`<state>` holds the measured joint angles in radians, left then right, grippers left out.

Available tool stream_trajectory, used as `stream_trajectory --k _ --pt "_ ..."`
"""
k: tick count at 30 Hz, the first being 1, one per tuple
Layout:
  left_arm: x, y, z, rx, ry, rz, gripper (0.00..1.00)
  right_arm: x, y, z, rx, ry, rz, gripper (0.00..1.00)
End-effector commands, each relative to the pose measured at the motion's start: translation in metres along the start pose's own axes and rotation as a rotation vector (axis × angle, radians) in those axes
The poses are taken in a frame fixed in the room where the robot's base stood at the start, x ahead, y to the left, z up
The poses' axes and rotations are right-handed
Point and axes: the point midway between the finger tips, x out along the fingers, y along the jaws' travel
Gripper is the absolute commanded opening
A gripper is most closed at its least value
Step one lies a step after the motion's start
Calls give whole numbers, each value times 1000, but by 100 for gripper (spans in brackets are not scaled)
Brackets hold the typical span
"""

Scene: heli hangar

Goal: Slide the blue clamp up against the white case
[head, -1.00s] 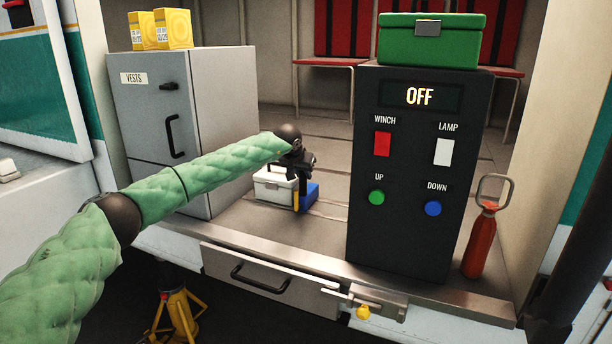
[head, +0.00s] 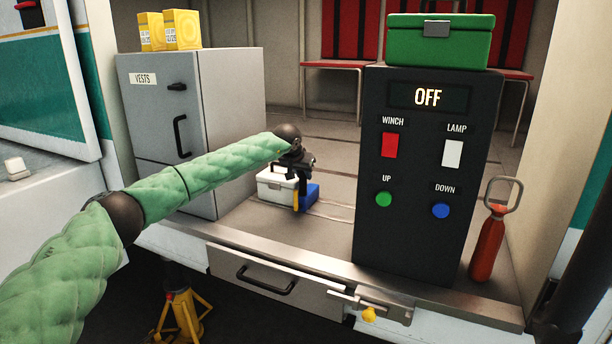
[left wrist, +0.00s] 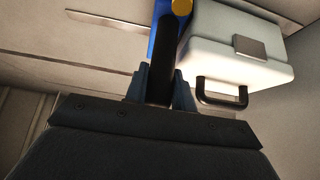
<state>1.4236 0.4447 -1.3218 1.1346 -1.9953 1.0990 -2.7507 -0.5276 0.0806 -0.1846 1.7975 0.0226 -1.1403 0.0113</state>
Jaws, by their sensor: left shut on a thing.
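The white case (head: 270,187) stands on the vehicle floor right of the grey cabinet. It has a dark handle and a grey latch in the left wrist view (left wrist: 225,60). The blue clamp (head: 312,193) is at the case's right side in the head view. In the left wrist view the clamp (left wrist: 154,42) shows as a blue strip along the case, with a yellow round part at its top. My left gripper (head: 297,184) is shut on the clamp's dark upright part. The two look very close; whether they touch I cannot tell. My right gripper is not in view.
The black control console (head: 415,220) stands right of the clamp, with bare floor between. A red bottle (head: 487,245) stands right of the console. The floor's metal edge (head: 290,259) runs in front.

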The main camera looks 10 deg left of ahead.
Motion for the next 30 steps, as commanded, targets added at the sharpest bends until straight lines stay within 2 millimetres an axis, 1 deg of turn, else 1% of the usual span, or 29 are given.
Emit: stream_trajectory --k 27,28,30 --pt "0 -38 0 -1 0 -1 2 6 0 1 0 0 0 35" --pt "0 -38 0 -1 0 -1 27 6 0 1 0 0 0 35" --pt "0 -38 0 -1 0 -1 41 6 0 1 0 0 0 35"
